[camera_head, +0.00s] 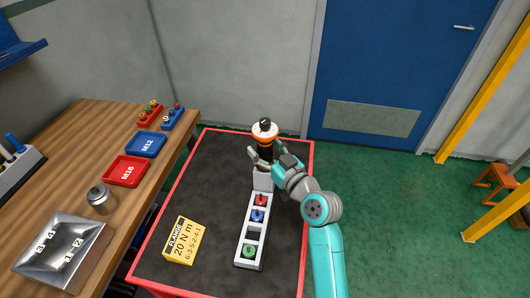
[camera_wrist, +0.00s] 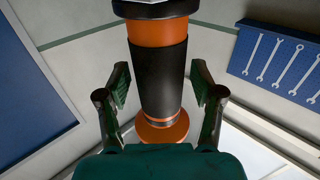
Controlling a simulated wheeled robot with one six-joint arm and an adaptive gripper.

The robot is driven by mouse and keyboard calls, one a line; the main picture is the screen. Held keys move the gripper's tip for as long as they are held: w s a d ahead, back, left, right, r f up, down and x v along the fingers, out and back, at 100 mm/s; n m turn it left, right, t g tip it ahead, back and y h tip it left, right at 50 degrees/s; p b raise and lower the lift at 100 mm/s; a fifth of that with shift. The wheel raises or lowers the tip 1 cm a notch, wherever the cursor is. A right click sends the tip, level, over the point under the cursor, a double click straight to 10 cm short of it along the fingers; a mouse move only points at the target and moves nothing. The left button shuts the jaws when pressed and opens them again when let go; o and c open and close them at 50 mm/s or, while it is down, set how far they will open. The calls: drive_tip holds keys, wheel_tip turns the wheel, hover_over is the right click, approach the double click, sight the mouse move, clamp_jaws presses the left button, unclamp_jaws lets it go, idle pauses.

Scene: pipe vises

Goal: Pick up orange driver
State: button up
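The orange driver (camera_head: 265,142) stands upright at the far end of the cart top, with an orange and black body and a white and black top. In the wrist view the driver (camera_wrist: 158,78) rises between my two fingers, its dark sleeve at finger height and an orange flared part below. My gripper (camera_head: 266,161) is at the driver's near side. In the wrist view my gripper (camera_wrist: 161,88) is open, one finger on each side of the driver, with a small gap showing on both sides. The driver's lower end is hidden behind my gripper in the head view.
A pale rack (camera_head: 241,250) with red, blue and green pieces stands on the red-edged cart (camera_head: 195,160), near my arm. A yellow torque box (camera_head: 183,241) lies to its left. The wooden bench (camera_head: 92,130) at left holds red (camera_head: 125,171) and blue (camera_head: 146,145) trays.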

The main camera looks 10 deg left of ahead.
clamp_jaws()
drive_tip(key=shift+r, duration=0.1)
drive_tip(key=shift+r, duration=0.15)
wheel_tip(320, 180, up, 28)
idle(0.4)
